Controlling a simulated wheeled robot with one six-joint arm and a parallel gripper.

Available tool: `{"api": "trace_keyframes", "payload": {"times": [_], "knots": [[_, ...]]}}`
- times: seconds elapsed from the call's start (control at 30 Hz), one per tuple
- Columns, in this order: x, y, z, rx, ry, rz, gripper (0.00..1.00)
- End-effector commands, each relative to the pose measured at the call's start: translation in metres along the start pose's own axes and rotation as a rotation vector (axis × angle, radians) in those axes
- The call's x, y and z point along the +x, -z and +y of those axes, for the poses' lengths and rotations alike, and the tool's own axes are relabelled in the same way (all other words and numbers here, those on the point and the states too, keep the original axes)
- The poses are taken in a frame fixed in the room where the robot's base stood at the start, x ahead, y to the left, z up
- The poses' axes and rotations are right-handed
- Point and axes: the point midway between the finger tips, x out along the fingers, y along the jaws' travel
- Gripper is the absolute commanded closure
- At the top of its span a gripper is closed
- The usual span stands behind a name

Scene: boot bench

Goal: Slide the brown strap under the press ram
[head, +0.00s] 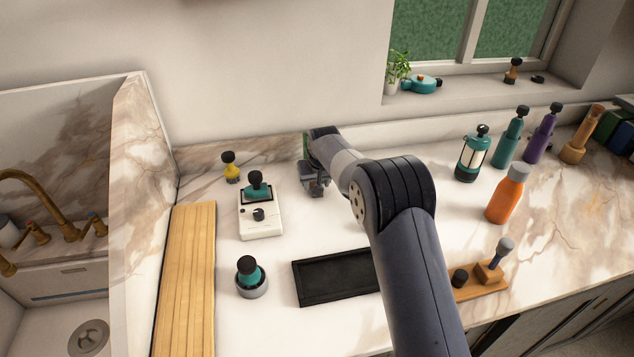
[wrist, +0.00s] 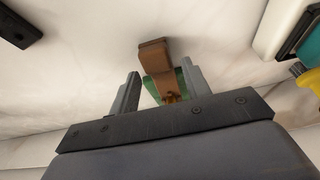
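The brown strap (wrist: 155,58) shows in the wrist view, between and beyond my fingers. A green piece (wrist: 182,88) and a small orange-brown part lie behind its lower end; I cannot tell if they touch it. My gripper (wrist: 161,68) is open, with a visible gap on each side of the strap. In the head view my gripper (head: 316,184) is low over the counter near the back wall, and the strap is hidden behind it. A green edge (head: 306,146) shows just behind my wrist, possibly part of the press. I cannot make out the ram.
A white device with a teal top (head: 260,222) and a yellow bottle (head: 231,172) stand left of my gripper. A black tray (head: 335,277) lies in front. A teal lantern (head: 472,155) and several bottles stand at right. Counter beside my gripper is clear.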

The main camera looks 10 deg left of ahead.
Motion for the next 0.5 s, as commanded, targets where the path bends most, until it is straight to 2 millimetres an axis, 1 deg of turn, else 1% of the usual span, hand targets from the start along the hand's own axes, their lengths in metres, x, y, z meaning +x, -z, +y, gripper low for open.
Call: {"api": "trace_keyframes", "payload": {"times": [0.03,0.1,0.37,0.5], "knots": [[0.0000,0.0000,0.0000,0.000,0.000,0.000,0.50],[0.0000,0.0000,0.0000,0.000,0.000,0.000,0.46],[-0.0009,-0.0002,0.0000,0.000,0.000,0.000,0.46],[-0.0087,-0.0006,-0.0001,0.000,0.000,0.002,0.46]]}}
